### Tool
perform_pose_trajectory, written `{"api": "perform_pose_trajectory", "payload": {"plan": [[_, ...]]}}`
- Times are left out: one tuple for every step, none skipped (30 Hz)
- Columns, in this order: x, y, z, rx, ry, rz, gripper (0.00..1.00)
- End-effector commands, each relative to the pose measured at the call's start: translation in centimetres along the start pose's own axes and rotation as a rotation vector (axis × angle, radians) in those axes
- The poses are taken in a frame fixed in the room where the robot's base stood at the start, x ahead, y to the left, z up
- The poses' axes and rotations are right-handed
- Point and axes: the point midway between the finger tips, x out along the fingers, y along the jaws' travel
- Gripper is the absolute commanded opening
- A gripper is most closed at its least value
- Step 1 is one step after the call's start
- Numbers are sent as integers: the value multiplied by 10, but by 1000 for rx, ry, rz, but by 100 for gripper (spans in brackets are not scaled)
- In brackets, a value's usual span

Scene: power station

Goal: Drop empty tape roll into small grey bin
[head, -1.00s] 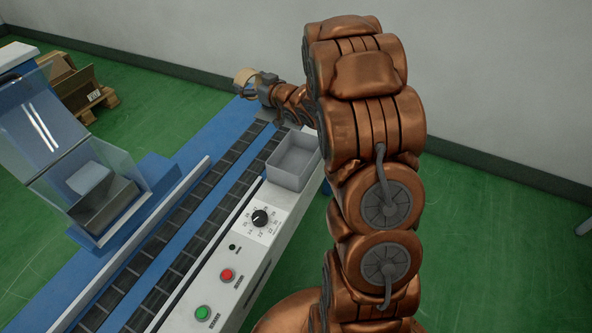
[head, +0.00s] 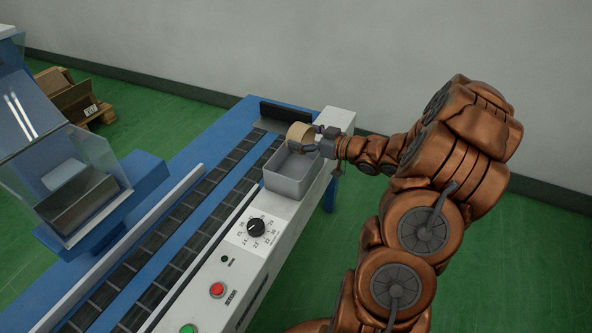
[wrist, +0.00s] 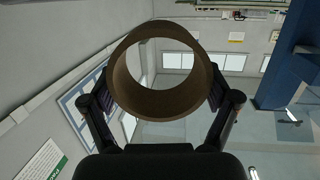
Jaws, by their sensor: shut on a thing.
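The empty tape roll (head: 300,133) is a tan cardboard ring. My gripper (head: 312,141) is shut on it, and in the head view they are at the far end of the small grey bin (head: 288,184), overlapping its far rim. I cannot tell exactly how high the roll is above the bin. In the wrist view the roll (wrist: 161,98) sits between the two fingers of my gripper (wrist: 161,92), with its open hole facing the camera. The bin is an open grey box standing on the machine's white side panel. The bin does not show in the wrist view.
The white panel carries a black dial (head: 256,227) and a red button (head: 217,290). A conveyor (head: 185,215) runs left of the bin. A machine with a clear guard (head: 62,185) stands at left. Cardboard boxes on a pallet (head: 75,98) lie on the green floor.

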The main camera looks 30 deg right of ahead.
Motion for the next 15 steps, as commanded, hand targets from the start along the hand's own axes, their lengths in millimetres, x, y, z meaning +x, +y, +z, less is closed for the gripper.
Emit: {"api": "perform_pose_trajectory", "payload": {"plan": [[1,0,6,0,0,0,66],[2,0,9,1,0,0,66],[2,0,13,1,-1,0,66],[3,0,16,1,-1,0,66],[4,0,19,1,-1,0,66],[4,0,23,1,-1,0,66],[5,0,26,1,0,0,66],[6,0,30,1,0,-1,66],[6,0,34,1,0,0,66],[7,0,37,1,1,0,66],[7,0,40,1,1,-1,66],[8,-1,44,1,1,-1,66],[8,-1,46,1,2,-1,66],[8,0,48,1,2,-1,66],[9,0,51,1,3,0,66]]}}
